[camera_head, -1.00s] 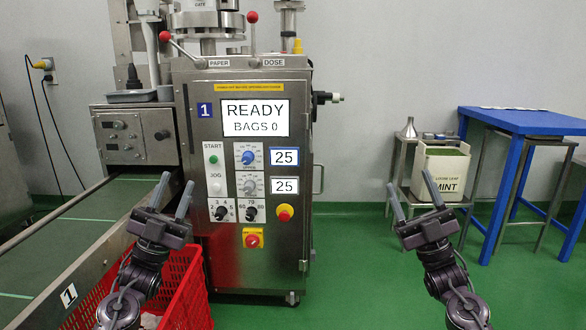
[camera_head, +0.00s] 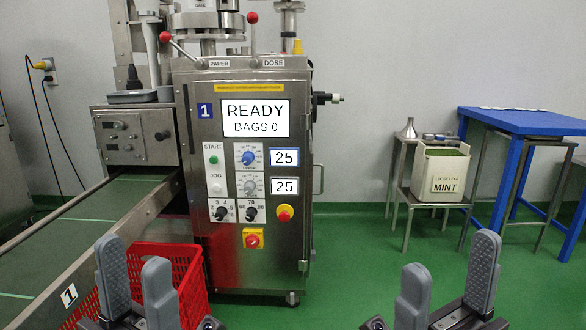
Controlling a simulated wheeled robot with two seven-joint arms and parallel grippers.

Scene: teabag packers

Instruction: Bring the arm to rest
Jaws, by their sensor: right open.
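My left gripper (camera_head: 136,285) is low at the left of the head view, in front of the red crate. Its two grey fingers stand apart with nothing between them. My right gripper (camera_head: 447,285) is low at the right, over the green floor. Its fingers are also apart and empty. Both grippers point up and touch nothing that I can see. The arm links behind them are mostly below the picture's edge.
A steel packing machine (camera_head: 240,185) stands ahead, its screen (camera_head: 255,118) reading READY, BAGS 0. A conveyor (camera_head: 85,235) runs along the left, beside a red crate (camera_head: 190,275). A MINT bin (camera_head: 440,172) and a blue table (camera_head: 525,121) stand at right. The middle floor is clear.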

